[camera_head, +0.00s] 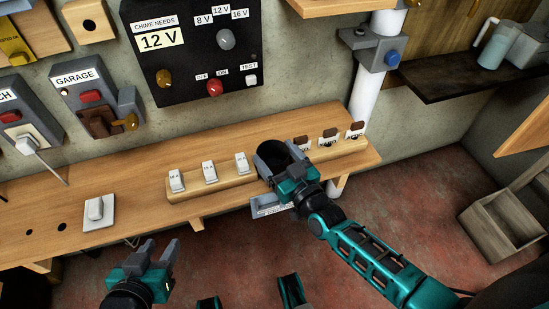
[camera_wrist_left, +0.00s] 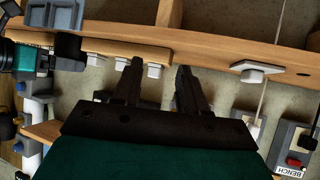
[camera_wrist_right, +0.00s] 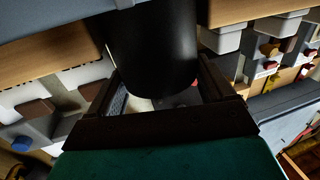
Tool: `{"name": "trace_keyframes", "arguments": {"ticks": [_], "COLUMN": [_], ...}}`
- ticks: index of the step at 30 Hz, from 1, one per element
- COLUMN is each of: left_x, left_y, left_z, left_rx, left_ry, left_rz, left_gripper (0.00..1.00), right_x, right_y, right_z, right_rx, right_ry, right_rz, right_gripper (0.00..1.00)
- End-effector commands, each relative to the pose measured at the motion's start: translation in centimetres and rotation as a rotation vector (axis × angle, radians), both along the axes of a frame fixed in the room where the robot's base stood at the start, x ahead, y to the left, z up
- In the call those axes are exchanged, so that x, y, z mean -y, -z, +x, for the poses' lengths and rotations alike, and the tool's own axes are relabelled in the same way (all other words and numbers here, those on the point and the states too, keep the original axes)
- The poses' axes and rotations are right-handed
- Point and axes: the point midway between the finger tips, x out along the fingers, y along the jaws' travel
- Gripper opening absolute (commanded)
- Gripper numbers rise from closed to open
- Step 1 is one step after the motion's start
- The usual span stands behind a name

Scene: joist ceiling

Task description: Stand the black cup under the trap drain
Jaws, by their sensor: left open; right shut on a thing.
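The black cup (camera_head: 282,152) is between the fingers of my right gripper (camera_head: 279,163), at the front of the wooden bench. In the right wrist view the cup (camera_wrist_right: 153,48) fills the space between the shut fingers. My left gripper (camera_head: 157,253) is open and empty in front of the bench at lower left; its open fingers (camera_wrist_left: 160,72) also show in the left wrist view. A white vertical pipe (camera_head: 367,92) with a grey fitting (camera_head: 372,50) and a blue knob (camera_head: 392,58) stands behind the bench's right end. I cannot tell which part is the trap drain.
A wooden strip (camera_head: 218,180) with several white switch blocks lies on the bench (camera_head: 130,178). A grey labelled bracket (camera_head: 265,206) hangs at the bench's front edge, beside my right gripper. A dark shelf (camera_head: 450,78) is at upper right. A wooden crate (camera_head: 500,225) stands on the red floor.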

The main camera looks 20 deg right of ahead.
Motion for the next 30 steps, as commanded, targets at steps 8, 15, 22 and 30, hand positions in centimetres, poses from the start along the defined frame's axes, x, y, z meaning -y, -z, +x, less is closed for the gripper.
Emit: {"name": "trace_keyframes", "arguments": {"ticks": [8,15,22,30], "left_x": [-0.1,-0.6,-0.7,-0.7], "left_y": [-0.9,-2.7,-5.2,-7.1], "left_z": [0.0,0.0,-0.2,-0.3], "left_rx": [0.003,0.006,0.004,0.003], "left_ry": [-0.003,-0.008,-0.006,-0.006], "left_rz": [0.002,0.012,0.016,0.015], "left_gripper": [0.43,0.43,0.43,0.43], "right_x": [0.0,0.0,0.0,0.0], "right_y": [-2.1,-7.1,-13.3,-18.6], "right_z": [0.0,0.0,0.0,0.0], "right_rx": [0.003,0.005,0.006,0.004], "right_ry": [0.000,0.002,0.002,0.001], "right_rz": [0.002,0.002,0.003,0.002], "right_gripper": [0.39,0.39,0.39,0.39]}}
